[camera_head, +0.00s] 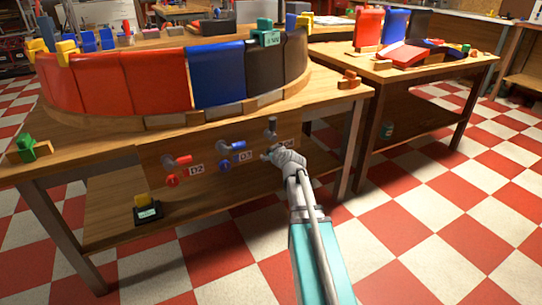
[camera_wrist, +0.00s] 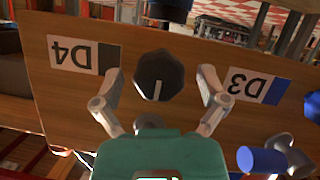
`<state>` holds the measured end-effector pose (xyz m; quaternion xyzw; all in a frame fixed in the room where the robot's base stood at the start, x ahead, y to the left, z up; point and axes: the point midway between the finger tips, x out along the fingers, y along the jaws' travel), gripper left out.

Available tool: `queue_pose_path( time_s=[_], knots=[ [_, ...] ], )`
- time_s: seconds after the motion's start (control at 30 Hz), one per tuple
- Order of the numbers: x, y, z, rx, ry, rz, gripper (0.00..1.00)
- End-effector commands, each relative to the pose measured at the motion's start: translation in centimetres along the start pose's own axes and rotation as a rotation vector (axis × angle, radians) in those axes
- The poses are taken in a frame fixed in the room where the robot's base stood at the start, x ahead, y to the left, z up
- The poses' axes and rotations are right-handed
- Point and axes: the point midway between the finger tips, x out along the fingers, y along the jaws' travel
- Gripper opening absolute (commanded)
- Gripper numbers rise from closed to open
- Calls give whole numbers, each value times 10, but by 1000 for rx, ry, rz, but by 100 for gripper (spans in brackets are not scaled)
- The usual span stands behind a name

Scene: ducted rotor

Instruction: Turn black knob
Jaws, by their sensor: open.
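The black knob (camera_wrist: 158,76) is faceted with a white line on its face. It sits on the wooden panel (camera_wrist: 190,55) between the D4 label (camera_wrist: 72,55) and the D3 label (camera_wrist: 250,84), which appear upside down in the wrist view. My gripper (camera_wrist: 159,74) is open, with one finger on each side of the knob and visible gaps between. In the head view my gripper (camera_head: 276,156) is at the panel's right part and hides the knob. A dark lever (camera_head: 271,126) stands just above it.
A blue lever (camera_head: 238,146) and blue knob (camera_head: 225,164) are left of my gripper, then a red lever (camera_head: 181,160) and red knob (camera_head: 172,181). Curved coloured panels (camera_head: 157,80) stand on the table above. The checkered floor at right is clear.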

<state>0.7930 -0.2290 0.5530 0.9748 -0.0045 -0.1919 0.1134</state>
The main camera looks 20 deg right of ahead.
Motion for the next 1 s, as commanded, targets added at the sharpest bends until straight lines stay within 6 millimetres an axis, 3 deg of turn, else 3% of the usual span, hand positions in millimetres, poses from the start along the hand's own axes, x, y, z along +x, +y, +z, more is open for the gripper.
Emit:
queue_pose_path(
  time_s=[0.37,0.8,1.0],
  knots=[
    [2,0,0,0,0,0,91],
    [2,0,0,1,0,0,10],
    [2,0,0,8,0,-3,10]
  ],
)
